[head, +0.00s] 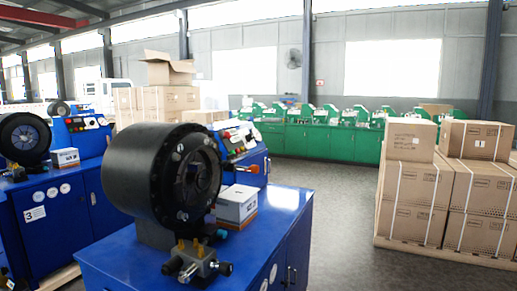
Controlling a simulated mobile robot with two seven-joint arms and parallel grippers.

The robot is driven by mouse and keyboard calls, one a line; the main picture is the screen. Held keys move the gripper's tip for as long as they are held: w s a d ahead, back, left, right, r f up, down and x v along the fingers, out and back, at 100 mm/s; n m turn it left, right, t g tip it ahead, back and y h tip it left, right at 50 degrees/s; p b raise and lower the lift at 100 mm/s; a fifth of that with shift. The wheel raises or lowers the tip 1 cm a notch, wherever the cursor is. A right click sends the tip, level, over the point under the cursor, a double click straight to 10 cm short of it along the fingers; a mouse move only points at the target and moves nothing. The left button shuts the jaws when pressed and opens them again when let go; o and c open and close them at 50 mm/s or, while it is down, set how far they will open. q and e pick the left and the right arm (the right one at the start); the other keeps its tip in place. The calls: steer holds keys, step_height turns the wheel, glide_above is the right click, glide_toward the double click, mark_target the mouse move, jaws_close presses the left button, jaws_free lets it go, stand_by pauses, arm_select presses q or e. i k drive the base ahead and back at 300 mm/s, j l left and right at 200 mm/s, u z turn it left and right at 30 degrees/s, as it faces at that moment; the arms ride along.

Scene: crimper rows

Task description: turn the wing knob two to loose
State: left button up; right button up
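No wing knob can be made out for certain. A blue crimper machine (140,264) with a large black round crimping head (150,170) stands closest. At the front of its top sits a small grey metal valve block (198,264) with brass fittings and a dark knob-like end (171,266) on its left side. I cannot tell whether this is knob two, nor how far it is turned. No number shows on this machine. Neither of my grippers is in view.
Another blue crimper (88,200) marked 3 stands at the left. A white box (237,204) sits on the near machine. Strapped cartons (413,190) on a pallet stand at right, green machines (325,140) at the back. Grey floor (340,215) between is clear.

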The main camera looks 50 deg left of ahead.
mark_target(229, 157)
steer(key=i+l+u, duration=0.1)
steer(key=i+u, duration=0.2)
steer(key=i+l+u, duration=0.25)
steer(key=i, duration=0.3)
steer(key=i+l+u, duration=0.3)
steer(key=i+j, duration=0.1)
